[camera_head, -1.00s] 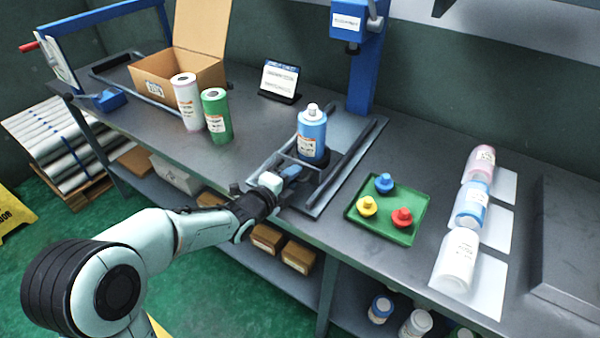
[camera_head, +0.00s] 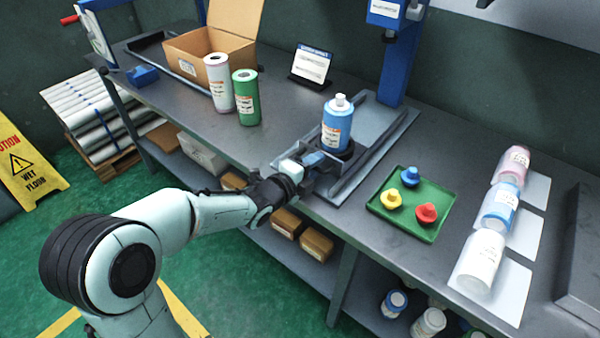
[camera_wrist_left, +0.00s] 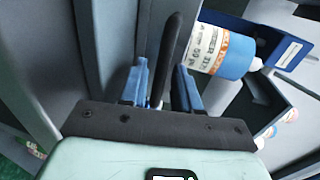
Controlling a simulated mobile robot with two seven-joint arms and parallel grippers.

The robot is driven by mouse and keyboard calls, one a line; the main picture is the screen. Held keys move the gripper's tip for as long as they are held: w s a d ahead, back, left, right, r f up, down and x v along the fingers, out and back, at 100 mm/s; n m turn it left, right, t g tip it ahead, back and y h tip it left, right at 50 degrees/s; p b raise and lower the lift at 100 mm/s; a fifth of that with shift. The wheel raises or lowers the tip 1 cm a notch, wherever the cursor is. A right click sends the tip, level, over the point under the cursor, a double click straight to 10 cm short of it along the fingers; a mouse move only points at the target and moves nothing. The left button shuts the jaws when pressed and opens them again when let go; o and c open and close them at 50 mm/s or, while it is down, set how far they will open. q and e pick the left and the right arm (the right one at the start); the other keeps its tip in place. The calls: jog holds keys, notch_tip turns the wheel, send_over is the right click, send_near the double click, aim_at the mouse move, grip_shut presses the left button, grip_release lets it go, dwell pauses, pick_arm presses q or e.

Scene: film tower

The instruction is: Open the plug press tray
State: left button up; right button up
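The plug press is a blue column (camera_head: 393,65) with a head (camera_head: 385,12) on a grey base at the back of the bench. In front of it is the press tray (camera_head: 352,178), a grey frame with a dark round holder. A blue bottle (camera_head: 337,125) with a white top stands upright there. My left gripper (camera_head: 318,158) is at the tray's front left corner. In the left wrist view its two blue fingers (camera_wrist_left: 162,85) stand a little apart, with a dark bar (camera_wrist_left: 172,45) between them; whether they press on it is unclear. My right gripper is out of view.
A green tray (camera_head: 440,232) with red, yellow and blue plugs lies right of the press. Several bottles lie on white pads further right. A green roll (camera_head: 246,98), a white roll (camera_head: 219,84) and an open carton (camera_head: 190,50) stand left. A small sign (camera_head: 311,66) stands behind.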

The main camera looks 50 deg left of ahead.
pick_arm(q)
jog(key=p+v, duration=0.1)
jog(key=v, duration=1.2)
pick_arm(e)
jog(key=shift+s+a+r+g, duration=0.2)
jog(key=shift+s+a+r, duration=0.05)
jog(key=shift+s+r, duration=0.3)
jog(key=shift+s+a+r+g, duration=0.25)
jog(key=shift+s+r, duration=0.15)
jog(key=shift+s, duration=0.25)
pick_arm(q)
jog(key=shift+w, duration=0.1)
